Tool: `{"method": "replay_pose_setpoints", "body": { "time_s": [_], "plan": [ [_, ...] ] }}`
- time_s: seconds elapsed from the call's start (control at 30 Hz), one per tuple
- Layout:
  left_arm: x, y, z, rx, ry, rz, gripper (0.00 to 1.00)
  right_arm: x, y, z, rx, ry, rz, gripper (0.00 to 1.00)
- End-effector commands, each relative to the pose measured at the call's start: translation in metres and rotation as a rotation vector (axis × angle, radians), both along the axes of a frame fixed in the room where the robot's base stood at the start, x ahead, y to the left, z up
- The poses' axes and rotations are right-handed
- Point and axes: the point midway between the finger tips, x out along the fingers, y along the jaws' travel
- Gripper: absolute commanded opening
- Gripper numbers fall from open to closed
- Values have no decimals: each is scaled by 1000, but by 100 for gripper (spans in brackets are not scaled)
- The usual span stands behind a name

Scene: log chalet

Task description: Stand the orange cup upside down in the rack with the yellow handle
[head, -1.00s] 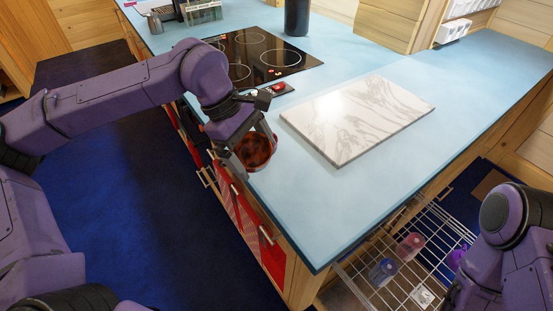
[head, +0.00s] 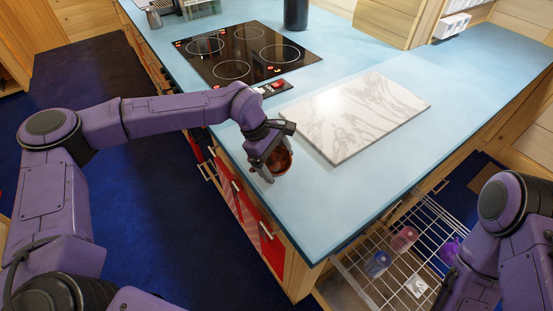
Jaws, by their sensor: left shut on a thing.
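My left gripper (head: 268,160) is shut on the orange cup (head: 281,160), which looks dark orange-red. The cup is tilted on its side at the near left edge of the blue counter, partly hidden by the fingers. I cannot tell whether it touches the counter. A wire rack (head: 374,286) is pulled out below the counter at the lower right. No yellow handle can be made out on it. My right arm shows at the lower right, beside the rack, but its gripper is out of view.
The rack holds a blue cup (head: 378,263), a pink cup (head: 404,238), a purple item (head: 450,249) and a small white item (head: 416,286). A marble board (head: 360,115) lies on the counter (head: 340,205). Behind is a black cooktop (head: 245,52). The counter right of the board is clear.

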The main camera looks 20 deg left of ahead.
Motion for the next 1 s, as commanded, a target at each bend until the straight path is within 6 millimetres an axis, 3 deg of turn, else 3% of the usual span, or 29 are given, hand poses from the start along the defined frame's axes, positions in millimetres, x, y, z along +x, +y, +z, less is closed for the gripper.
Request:
{"method": "replay_pose_setpoints", "body": {
  "time_s": [0.07,0.1,0.3,0.4,0.63,0.8,1.0],
  "plan": [
    [0,0,-3,0,0,0,52,0,0,-1,0,0,0,43],
    [0,0,-2,0,0,0,100,0,0,-1,0,0,0,43],
    [0,0,-2,0,0,0,100,0,0,-1,0,0,0,43],
    [0,0,-6,-1,2,0,100,0,0,-11,0,0,0,43],
    [0,18,43,-1,-8,2,100,0,0,-34,0,0,0,43],
    [-1,32,81,-1,-2,2,100,0,0,-35,0,0,0,43],
    [-3,39,97,-1,2,0,100,0,0,-36,0,0,0,43]
  ]
}}
